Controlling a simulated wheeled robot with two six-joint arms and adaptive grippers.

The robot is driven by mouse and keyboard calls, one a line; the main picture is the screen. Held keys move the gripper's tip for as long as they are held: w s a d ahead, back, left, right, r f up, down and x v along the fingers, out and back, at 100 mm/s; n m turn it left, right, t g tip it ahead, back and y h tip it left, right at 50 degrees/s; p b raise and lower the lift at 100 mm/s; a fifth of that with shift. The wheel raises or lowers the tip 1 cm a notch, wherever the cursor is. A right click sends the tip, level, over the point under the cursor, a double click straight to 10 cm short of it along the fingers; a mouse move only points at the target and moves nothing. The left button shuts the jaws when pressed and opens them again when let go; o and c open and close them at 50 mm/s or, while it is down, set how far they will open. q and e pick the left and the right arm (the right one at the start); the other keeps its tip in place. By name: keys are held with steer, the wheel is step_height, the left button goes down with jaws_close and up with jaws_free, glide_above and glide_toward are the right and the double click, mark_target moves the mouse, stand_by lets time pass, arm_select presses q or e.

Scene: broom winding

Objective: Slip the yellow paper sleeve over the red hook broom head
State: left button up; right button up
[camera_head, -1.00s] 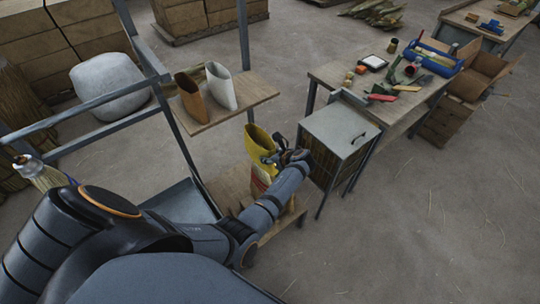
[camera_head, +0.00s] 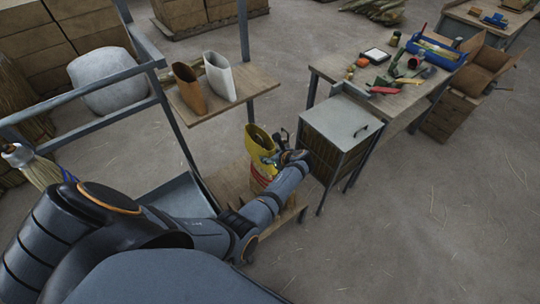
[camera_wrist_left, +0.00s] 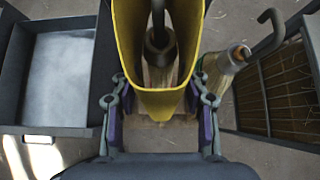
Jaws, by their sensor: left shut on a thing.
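The yellow paper sleeve (camera_head: 257,140) is upright at the end of my left arm, above a low wooden stand. My left gripper (camera_wrist_left: 160,95) is shut on it, with one finger at each side in the left wrist view. Through the sleeve's open top (camera_wrist_left: 160,103) I see a broom head (camera_wrist_left: 160,50) with a dark shank, a collar and pale bristles. I cannot tell how far the sleeve is down around it. In the head view a red-orange patch (camera_head: 261,181) shows low on the sleeve or just below it. My right gripper is not in view.
Another broom head (camera_wrist_left: 232,60) with a grey hook stands right of the sleeve. A brown sleeve (camera_head: 188,90) and a white sleeve (camera_head: 220,78) stand on the wooden shelf (camera_head: 255,84). A grey cabinet (camera_head: 340,125) stands close right of my gripper. A blue tray (camera_head: 178,197) lies left.

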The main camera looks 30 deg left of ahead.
arm_select(q)
steer(key=shift+f, duration=0.35)
steer(key=shift+f+b, duration=5.2)
steer(key=shift+f, duration=1.3)
step_height(320, 180, down, 11)
steer(key=b, duration=0.9)
steer(key=shift+f+b, duration=0.7)
steer(key=shift+b, duration=0.15)
steer(key=o, duration=0.9)
